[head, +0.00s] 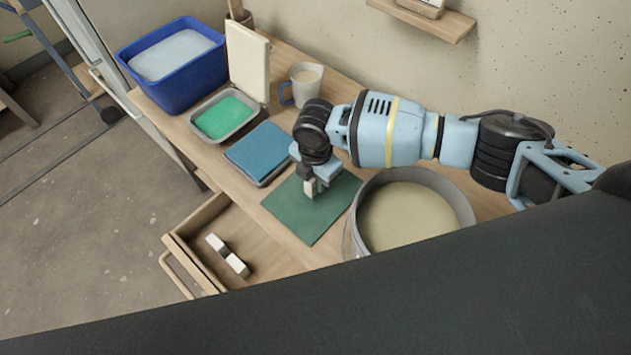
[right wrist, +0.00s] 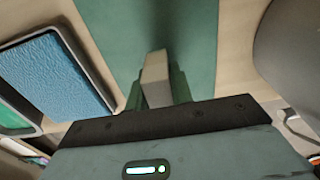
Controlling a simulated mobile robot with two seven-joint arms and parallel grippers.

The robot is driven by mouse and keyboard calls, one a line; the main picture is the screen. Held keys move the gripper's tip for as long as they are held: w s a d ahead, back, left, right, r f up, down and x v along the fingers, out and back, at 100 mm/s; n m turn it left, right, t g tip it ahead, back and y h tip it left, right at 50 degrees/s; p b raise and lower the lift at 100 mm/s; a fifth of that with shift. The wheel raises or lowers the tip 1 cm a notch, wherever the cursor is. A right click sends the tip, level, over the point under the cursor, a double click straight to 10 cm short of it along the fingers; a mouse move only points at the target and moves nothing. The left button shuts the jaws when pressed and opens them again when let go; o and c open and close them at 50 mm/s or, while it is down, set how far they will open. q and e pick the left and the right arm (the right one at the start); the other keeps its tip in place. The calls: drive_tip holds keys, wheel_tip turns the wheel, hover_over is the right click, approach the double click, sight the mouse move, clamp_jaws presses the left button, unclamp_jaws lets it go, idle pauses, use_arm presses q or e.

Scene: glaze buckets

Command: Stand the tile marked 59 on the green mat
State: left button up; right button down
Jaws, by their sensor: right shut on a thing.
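My right gripper (head: 311,182) is over the green mat (head: 290,216), pointing down. It is shut on a small pale tile (head: 311,189). In the right wrist view the tile (right wrist: 155,78) stands up between the fingers, with the green mat (right wrist: 190,25) behind it. No number can be read on the tile, and I cannot tell whether its lower end touches the mat. My left gripper is not in view.
A large bucket of pale glaze (head: 412,212) stands just right of the mat. A blue sponge tray (head: 262,150), a green-filled tray (head: 226,117), a mug (head: 304,84) and a blue tub (head: 172,62) stand further left. An open drawer (head: 212,215) holds small white blocks (head: 237,264).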

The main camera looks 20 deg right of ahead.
drive_tip(key=shift+f, duration=0.95)
drive_tip(key=shift+f, duration=0.15)
drive_tip(key=c, duration=1.2)
unclamp_jaws()
drive_tip(key=shift+c, duration=0.2)
